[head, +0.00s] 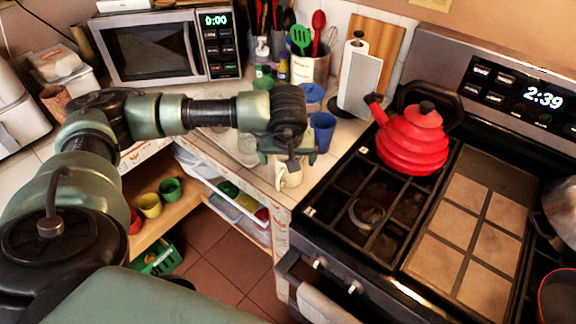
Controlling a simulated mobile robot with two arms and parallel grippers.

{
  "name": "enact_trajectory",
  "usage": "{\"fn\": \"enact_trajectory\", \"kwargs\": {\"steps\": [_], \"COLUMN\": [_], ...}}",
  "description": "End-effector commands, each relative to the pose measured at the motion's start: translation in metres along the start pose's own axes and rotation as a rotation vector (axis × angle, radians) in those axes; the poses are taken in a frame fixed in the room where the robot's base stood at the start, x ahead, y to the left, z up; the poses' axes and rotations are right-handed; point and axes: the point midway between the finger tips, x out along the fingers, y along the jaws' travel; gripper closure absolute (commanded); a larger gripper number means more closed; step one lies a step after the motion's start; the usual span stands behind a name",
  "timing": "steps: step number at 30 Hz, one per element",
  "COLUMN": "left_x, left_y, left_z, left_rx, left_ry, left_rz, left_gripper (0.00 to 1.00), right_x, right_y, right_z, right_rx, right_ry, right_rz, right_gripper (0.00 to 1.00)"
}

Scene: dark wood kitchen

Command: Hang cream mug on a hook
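The cream mug (291,180) is at the front edge of the counter, left of the stove. My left gripper (292,165) points down right at the mug and overlaps its upper part. The fingers are small and dark, so I cannot tell whether they are closed on the mug. I also cannot tell whether the mug stands on the counter or is slightly above it. My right gripper is out of view. I can make out no hook.
A blue cup (322,131) stands just behind the gripper. A red kettle (412,140) sits on the stove (370,200) to the right. A microwave (150,48) is at the back. A yellow cup (150,205) and others stand on a low shelf.

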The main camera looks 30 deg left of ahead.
Motion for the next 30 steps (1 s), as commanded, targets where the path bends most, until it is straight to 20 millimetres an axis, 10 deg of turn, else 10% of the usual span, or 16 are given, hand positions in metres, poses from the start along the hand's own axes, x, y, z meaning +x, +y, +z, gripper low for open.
{"fn": "enact_trajectory", "kwargs": {"steps": [15,24,30], "left_x": [0.033,0.033,0.032], "left_y": [0.001,0.001,0.001], "left_z": [-0.001,-0.001,-0.002], "left_rx": [-0.001,-0.001,-0.002], "left_ry": [-0.001,-0.002,0.0], "left_rz": [0.002,0.002,0.003], "left_gripper": [0.08,0.88,0.88], "right_x": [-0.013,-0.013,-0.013], "right_y": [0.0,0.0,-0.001], "right_z": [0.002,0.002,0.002], "right_rx": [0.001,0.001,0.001], "right_ry": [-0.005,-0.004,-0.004], "right_rz": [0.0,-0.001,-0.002], "right_gripper": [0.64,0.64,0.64]}}
